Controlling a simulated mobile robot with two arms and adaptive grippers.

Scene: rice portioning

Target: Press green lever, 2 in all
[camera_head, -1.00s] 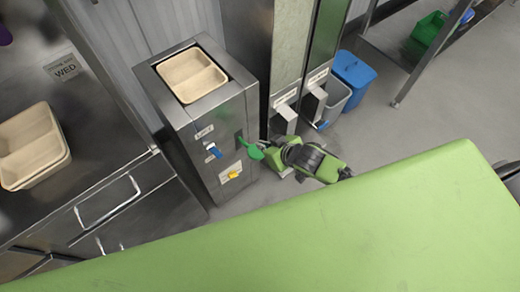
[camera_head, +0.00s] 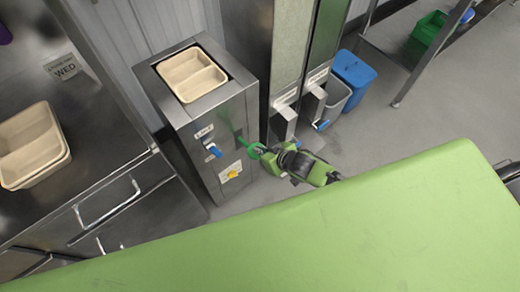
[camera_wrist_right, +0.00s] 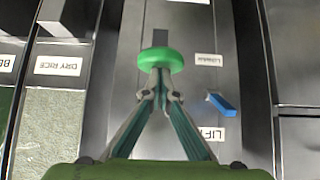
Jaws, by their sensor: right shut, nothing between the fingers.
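The green lever (camera_head: 256,150) sticks out from the right part of a steel dispenser's front face. In the wrist view its round green knob (camera_wrist_right: 160,57) is straight ahead of my right gripper (camera_wrist_right: 161,80). The right gripper's fingertips are together, with nothing between them, and overlap the knob's near edge. I cannot tell if they touch it. In the head view the right gripper (camera_head: 270,153) is right beside the knob, partly hiding it. My left gripper is not in view.
The steel dispenser (camera_head: 215,112) holds a beige two-compartment tray (camera_head: 192,56) on top, and has a blue lever (camera_head: 214,151) and a yellow knob (camera_head: 233,174). Dry-goods dispensers (camera_head: 290,75) stand to the right. Blue and grey bins (camera_head: 354,72) are behind. Stacked beige trays (camera_head: 66,158) lie on the left counter.

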